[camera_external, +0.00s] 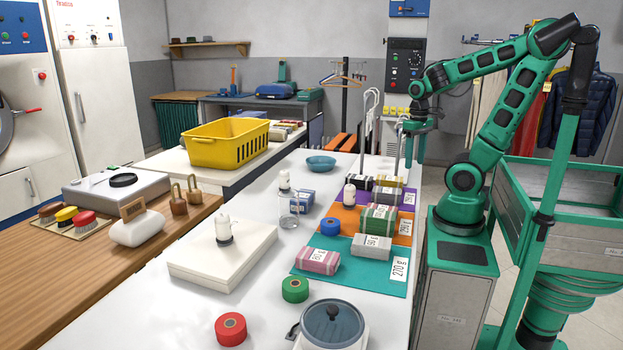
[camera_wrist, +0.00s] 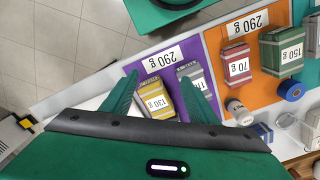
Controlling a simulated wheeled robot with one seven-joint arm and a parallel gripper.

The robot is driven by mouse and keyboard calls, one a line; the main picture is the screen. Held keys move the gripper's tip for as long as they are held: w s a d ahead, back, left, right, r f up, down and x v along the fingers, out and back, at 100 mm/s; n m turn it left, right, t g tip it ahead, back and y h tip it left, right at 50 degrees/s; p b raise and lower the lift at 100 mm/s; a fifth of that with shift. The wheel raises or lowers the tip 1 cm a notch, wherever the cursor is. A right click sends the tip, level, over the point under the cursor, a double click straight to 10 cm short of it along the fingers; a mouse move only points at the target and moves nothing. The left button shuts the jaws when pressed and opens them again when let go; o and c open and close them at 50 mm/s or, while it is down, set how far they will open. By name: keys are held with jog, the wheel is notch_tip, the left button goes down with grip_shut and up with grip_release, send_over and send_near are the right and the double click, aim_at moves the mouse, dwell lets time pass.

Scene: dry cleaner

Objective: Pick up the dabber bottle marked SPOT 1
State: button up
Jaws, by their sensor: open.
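Three small white bottles show in the external view, and no SPOT marking can be read on any. One bottle (camera_external: 223,228) stands upright on a white slab. One bottle (camera_external: 284,181) stands farther back on the white counter. One bottle (camera_external: 350,195) stands by the orange mat; it also shows in the wrist view (camera_wrist: 238,112), right of my fingers. My gripper (camera_external: 414,155) is open and empty above the far right end of the counter. In the wrist view my gripper (camera_wrist: 160,78) has its spread fingers over yellow and grey bundles on a purple mat.
Wrapped bundles (camera_external: 318,260) lie on teal, orange and purple mats at the counter's right side. A blue box (camera_external: 298,201), a glass jar (camera_external: 289,220) and a blue spool (camera_external: 330,226) stand near the bottles. A wire rack (camera_external: 371,115) rises near my gripper.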

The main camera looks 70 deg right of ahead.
jog(key=n+t+y, duration=0.2)
jog(key=n+t, duration=0.7)
send_near(284, 182)
jog(key=s+d+f, duration=0.1)
jog(key=s, duration=0.3)
jog(key=s+d+f, duration=0.1)
jog(key=s, duration=0.1)
jog(key=shift+s+d+f, duration=0.35)
jog(key=shift+s+d, duration=0.05)
jog(key=w+t, duration=0.1)
jog(key=w, duration=0.1)
jog(key=w+a+t, duration=0.1)
jog(key=w, duration=0.1)
jog(key=w+t, duration=0.1)
jog(key=w, duration=0.2)
jog(key=shift+w+a+f+t+y, duration=0.1)
jog(key=shift+a+f+t+y, duration=0.2)
jog(key=shift+y, duration=0.1)
jog(key=shift+w+d+t, duration=0.15)
jog(key=shift+w+t, duration=0.25)
jog(key=shift+w, duration=0.2)
jog(key=x, duration=1)
jog(key=shift+w+f, duration=0.15)
jog(key=shift+w, duration=0.2)
jog(key=shift+c, duration=0.2)
